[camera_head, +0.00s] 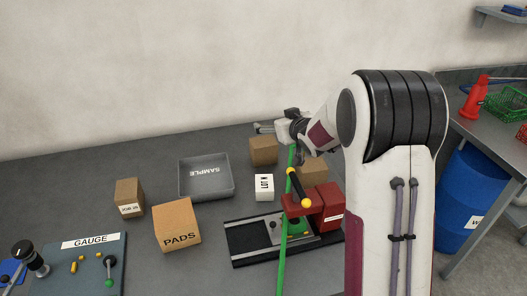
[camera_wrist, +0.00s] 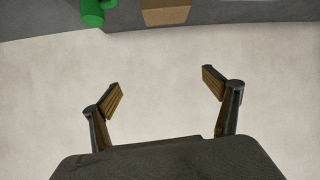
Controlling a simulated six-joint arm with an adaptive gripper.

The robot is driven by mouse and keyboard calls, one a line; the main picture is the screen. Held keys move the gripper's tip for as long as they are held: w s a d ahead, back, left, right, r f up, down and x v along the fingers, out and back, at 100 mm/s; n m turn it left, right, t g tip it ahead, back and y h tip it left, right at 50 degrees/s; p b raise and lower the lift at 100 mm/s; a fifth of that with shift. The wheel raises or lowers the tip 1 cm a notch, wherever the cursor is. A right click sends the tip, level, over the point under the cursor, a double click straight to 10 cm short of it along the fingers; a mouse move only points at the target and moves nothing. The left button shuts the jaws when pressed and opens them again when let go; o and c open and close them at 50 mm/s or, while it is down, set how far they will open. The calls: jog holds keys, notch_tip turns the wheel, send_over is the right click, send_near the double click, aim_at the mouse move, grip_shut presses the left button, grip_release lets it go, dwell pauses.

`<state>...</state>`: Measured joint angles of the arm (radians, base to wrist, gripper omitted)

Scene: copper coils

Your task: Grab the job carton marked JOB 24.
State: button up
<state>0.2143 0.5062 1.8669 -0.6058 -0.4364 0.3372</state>
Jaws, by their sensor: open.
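A small brown carton (camera_head: 129,197) stands on the left of the bench in the head view. Its white label is too small to read surely. A brown carton (camera_head: 264,151) stands at the back, and another brown carton (camera_head: 313,172) is partly hidden behind the red machine; I see no label on either. My gripper (camera_head: 263,128) is above and behind the back carton, pointing left. In the wrist view my gripper (camera_wrist: 162,84) is open and empty, facing the pale wall. One brown carton (camera_wrist: 166,12) shows at that view's top edge; I cannot tell which.
A larger carton marked PADS (camera_head: 178,226), a grey SAMPLE tray (camera_head: 184,186), a white LOT box (camera_head: 264,187) and a GAUGE board (camera_head: 105,262) share the bench. A red machine (camera_head: 328,209) and a green upright bar (camera_head: 284,255) stand right of centre.

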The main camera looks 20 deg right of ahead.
jog(key=y, duration=0.2)
send_near(265, 142)
jog(key=w+a+f, duration=0.1)
jog(key=w, duration=0.1)
jog(key=shift+w+a+g, duration=0.15)
jog(key=shift+w+g, duration=0.05)
jog(key=shift+g, duration=0.1)
jog(key=shift+f, duration=0.1)
jog(key=shift+x, duration=1.3)
jog(key=shift+w, duration=0.2)
jog(key=shift+d+x, duration=0.15)
jog(key=shift+x, duration=1.05)
jog(key=shift+d+x, duration=0.15)
jog(key=shift+x, duration=1.05)
jog(key=shift+w, duration=0.1)
jog(key=c, duration=1.5)
